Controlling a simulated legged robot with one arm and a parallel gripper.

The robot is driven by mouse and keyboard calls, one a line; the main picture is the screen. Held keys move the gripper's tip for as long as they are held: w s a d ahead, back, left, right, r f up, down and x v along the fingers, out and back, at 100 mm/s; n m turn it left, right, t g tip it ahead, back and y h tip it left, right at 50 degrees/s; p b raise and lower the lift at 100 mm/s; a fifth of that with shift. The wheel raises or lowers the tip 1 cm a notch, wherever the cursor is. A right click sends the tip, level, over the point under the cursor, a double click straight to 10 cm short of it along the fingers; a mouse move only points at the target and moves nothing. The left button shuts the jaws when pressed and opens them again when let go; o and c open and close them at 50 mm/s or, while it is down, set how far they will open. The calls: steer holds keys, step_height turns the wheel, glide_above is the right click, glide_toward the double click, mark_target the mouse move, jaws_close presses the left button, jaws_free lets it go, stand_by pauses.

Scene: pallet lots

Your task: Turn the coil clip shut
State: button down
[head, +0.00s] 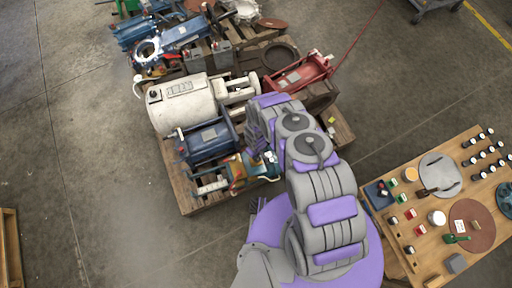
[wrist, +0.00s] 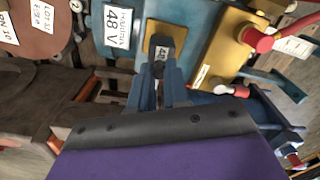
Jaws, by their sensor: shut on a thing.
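The coil clip appears as a small dark handle (wrist: 161,45) in front of a brass-coloured plate (wrist: 153,29) in the wrist view. My gripper (wrist: 159,76) has its two blue-grey fingers shut on this handle from below in the picture. The handle's lower part is hidden between the fingers. The plate sits on a blue body beside a white "40 V" label (wrist: 116,24). In the head view my gripper (head: 260,156) reaches down at the yellow and blue unit (head: 237,170) on the pallet's front edge; the clip is too small to tell there.
In the wrist view a gold block (wrist: 229,52) with a red knob (wrist: 257,39) stands close on the right. In the head view a blue machine (head: 208,141) and a white tank (head: 180,104) crowd the pallet (head: 186,203). A wooden table (head: 440,205) stands right. Floor at left is clear.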

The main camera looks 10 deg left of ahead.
steer(key=c, duration=1.1)
jaws_free()
steer(key=shift+f, duration=0.15)
step_height(320, 180, up, 17)
steer(key=p, duration=0.6)
steer(key=shift+r, duration=0.2)
steer(key=shift+w, duration=0.15)
